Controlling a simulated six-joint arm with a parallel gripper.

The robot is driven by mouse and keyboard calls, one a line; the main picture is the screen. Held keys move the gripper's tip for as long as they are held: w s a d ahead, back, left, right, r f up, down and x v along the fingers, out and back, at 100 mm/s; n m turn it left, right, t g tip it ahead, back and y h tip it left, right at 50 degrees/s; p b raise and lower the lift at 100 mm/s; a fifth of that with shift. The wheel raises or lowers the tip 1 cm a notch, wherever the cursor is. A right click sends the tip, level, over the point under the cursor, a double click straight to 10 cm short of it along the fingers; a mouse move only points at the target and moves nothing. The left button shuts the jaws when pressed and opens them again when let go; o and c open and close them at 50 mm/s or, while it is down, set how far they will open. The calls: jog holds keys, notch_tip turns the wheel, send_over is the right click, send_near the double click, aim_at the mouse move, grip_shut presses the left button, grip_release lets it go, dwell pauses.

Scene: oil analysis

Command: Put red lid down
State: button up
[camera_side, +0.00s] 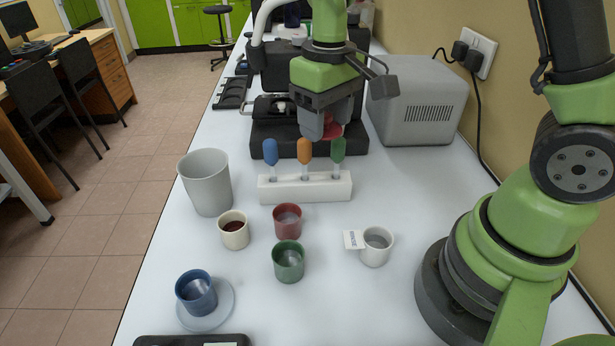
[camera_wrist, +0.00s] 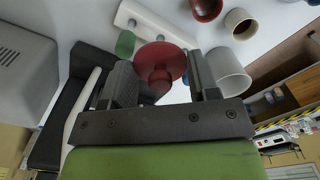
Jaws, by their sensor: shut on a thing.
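My gripper (camera_side: 320,128) is shut on the red lid (camera_side: 334,131), which hangs above the bench in front of the black equipment at the back. In the wrist view the round red lid (camera_wrist: 172,58) with its knob sits between the two dark fingers of my gripper (camera_wrist: 160,78). In the side view a finger partly hides the lid. It is held clear of the white bench (camera_side: 230,262), behind the rack of droppers.
A white rack (camera_side: 305,188) holds blue, orange and green droppers near the gripper. A grey bin (camera_side: 207,183), red cup (camera_side: 287,220), green cup (camera_side: 288,262), cream cup (camera_side: 233,231), blue cup (camera_side: 196,294) on a saucer and white cup (camera_side: 377,247) stand in front. A grey box (camera_side: 418,100) stands right.

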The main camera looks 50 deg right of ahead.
jog(key=shift+s+d+n, duration=0.3)
jog(key=shift+s+d, duration=0.3)
jog(key=shift+s, duration=0.05)
jog(key=a+f+n, duration=0.3)
jog(key=a+n, duration=0.3)
jog(key=a, duration=0.5)
jog(key=n, duration=0.6)
send_over(274, 323)
notch_tip(274, 323, down, 10)
jog(key=shift+d+r, duration=0.1)
jog(key=shift+r, duration=0.1)
jog(key=shift+f, duration=2.45)
jog(key=o, duration=0.9)
jog(key=shift+f, duration=0.1)
